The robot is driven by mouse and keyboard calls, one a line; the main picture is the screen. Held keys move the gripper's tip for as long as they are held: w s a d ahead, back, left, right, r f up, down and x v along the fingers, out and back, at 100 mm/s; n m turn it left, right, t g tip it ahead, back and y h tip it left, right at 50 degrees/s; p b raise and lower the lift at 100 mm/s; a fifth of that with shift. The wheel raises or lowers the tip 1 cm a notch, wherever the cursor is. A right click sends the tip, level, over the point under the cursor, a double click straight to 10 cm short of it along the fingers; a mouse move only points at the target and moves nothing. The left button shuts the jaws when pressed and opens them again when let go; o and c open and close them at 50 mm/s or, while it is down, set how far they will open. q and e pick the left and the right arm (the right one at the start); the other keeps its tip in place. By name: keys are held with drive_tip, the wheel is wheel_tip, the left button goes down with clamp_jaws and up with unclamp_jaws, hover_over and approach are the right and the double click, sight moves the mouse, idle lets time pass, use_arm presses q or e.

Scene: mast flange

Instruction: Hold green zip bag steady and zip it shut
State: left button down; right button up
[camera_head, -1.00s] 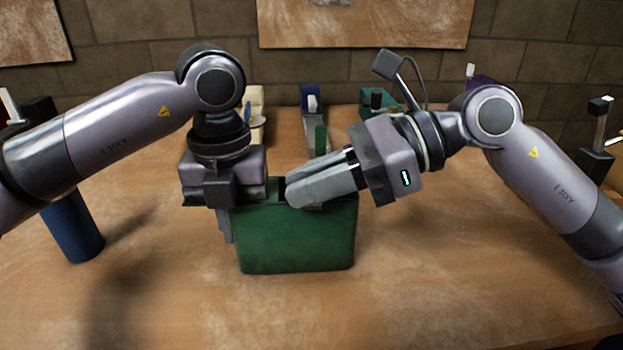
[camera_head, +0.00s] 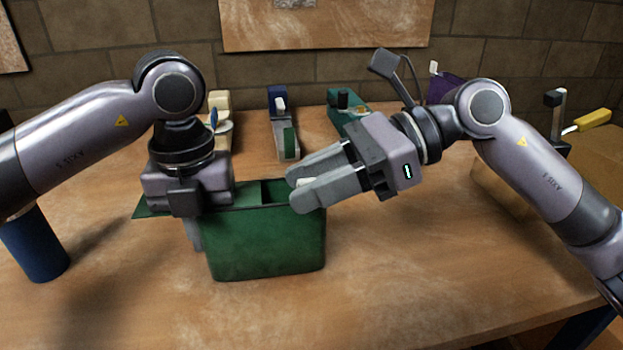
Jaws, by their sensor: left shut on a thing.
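The green zip bag (camera_head: 268,245) stands upright on the table, below the middle of the head view. Its top shows a dark slot between my grippers. My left gripper (camera_head: 195,235) points down and is shut on the bag's upper left end; its body hides that corner, and a flat green strip shows left of it. My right gripper (camera_head: 294,187) reaches in from the right over the bag's top right part. Its fingers are slightly apart, with a small pale piece between or behind them. I cannot tell whether it touches the bag.
A blue cylinder (camera_head: 36,243) stands at the left. Behind the bag are a blue and green item (camera_head: 284,125), a teal tool (camera_head: 346,104) and a cream item (camera_head: 219,105). A box with a yellow handle (camera_head: 594,120) is at the right. The table in front is clear.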

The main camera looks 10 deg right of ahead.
drive_tip(key=v, duration=1.2)
drive_tip(key=shift+f, duration=0.1)
use_arm(q)
drive_tip(key=c, duration=1.2)
unclamp_jaws()
